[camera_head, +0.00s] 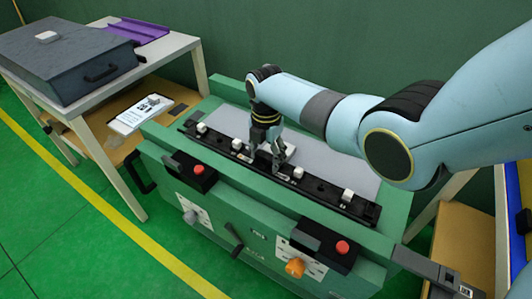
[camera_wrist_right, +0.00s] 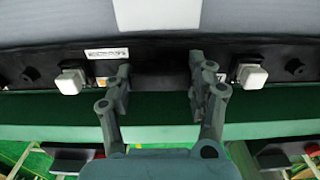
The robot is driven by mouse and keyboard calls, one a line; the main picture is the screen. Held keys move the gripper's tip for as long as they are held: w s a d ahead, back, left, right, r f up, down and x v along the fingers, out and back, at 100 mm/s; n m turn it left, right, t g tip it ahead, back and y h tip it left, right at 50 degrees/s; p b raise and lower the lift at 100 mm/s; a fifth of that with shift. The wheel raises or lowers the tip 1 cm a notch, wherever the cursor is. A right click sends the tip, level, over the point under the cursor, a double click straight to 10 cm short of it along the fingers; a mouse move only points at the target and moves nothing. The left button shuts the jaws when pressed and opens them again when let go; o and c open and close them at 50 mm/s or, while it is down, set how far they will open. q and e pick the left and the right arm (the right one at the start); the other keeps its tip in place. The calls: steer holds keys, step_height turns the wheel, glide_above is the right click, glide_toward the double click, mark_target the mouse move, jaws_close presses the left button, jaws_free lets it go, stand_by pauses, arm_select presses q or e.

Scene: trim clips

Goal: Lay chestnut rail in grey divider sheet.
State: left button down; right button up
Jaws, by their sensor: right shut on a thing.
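A long dark rail (camera_head: 325,190) with several white clips lies along the front of the green machine top; it looks nearly black, and I see no clearly chestnut piece. It also spans the right wrist view (camera_wrist_right: 20,62). A grey sheet (camera_head: 328,160) lies flat behind the rail and is partly hidden by my right arm. My right gripper (camera_head: 265,163) points down at the rail's middle. In the right wrist view its fingers (camera_wrist_right: 160,85) stand apart on either side of a dark part of the rail, between two white clips. My left gripper is not in view.
The green machine front (camera_head: 225,220) carries red buttons, an orange knob and a lever. At the left, a table holds a grey case (camera_head: 65,60) and a purple tray (camera_head: 138,30). A white device (camera_head: 138,112) lies on a lower shelf. A green wall stands behind.

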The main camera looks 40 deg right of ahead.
steer(key=shift+f, duration=0.1)
steer(key=o, duration=1.5)
step_height(320, 180, up, 12)
